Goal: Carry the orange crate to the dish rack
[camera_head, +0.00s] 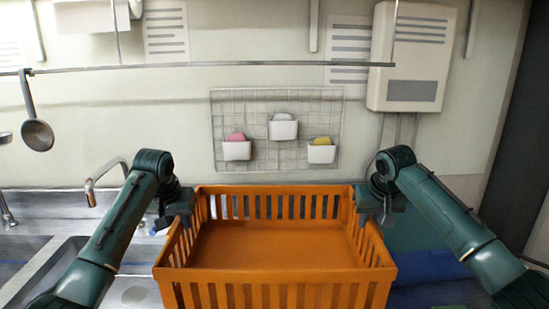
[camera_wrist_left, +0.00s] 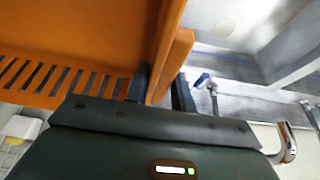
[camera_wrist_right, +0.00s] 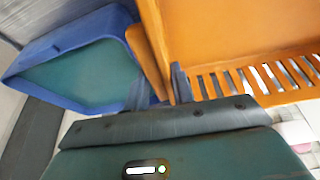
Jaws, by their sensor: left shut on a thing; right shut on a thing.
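The orange crate (camera_head: 275,281) is empty and fills the lower middle of the head view, with slatted walls and a solid floor. My left gripper (camera_head: 184,214) is shut on its left wall near the far corner. In the left wrist view the left fingers (camera_wrist_left: 162,90) straddle the crate's edge (camera_wrist_left: 172,62). My right gripper (camera_head: 370,208) is shut on the right wall near the far corner. In the right wrist view the right fingers (camera_wrist_right: 160,88) clasp the crate's edge (camera_wrist_right: 146,58). No dish rack can be made out. The crate's underside is hidden.
A steel sink (camera_head: 50,262) and a tap (camera_head: 103,182) are on the left. A blue tray (camera_head: 428,265) with a green inside lies right of the crate; it also shows in the right wrist view (camera_wrist_right: 40,47). A wire grid (camera_head: 245,104) with small cups hangs on the wall behind.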

